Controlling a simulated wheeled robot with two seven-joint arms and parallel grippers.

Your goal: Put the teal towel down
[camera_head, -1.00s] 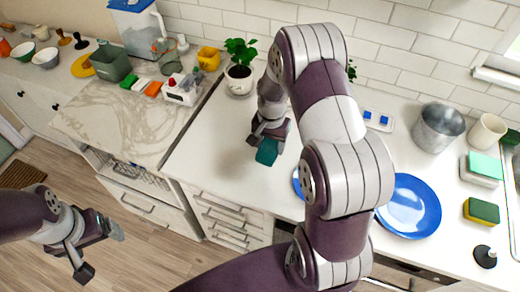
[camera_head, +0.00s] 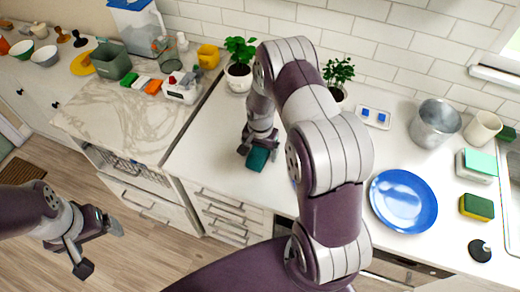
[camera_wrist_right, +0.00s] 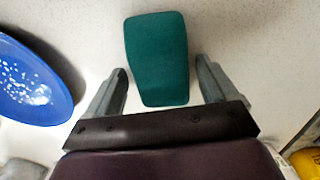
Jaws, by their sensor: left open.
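The teal towel (camera_head: 258,160), a small folded block, lies on the white counter (camera_head: 205,150) near its front left part. It also shows in the right wrist view (camera_wrist_right: 158,60). My right gripper (camera_head: 257,148) is just above and behind it. In the right wrist view its two fingers stand apart on either side of the towel, with a gap on both sides. My left gripper (camera_head: 101,250) is open and empty over the floor at the lower left, away from the counter.
A blue plate (camera_head: 403,201) lies to the right of my right arm. Potted plants (camera_head: 239,72) stand at the back by the tiled wall. A metal pot (camera_head: 434,122) and sponges (camera_head: 477,207) are at the right. The counter left of the towel is clear.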

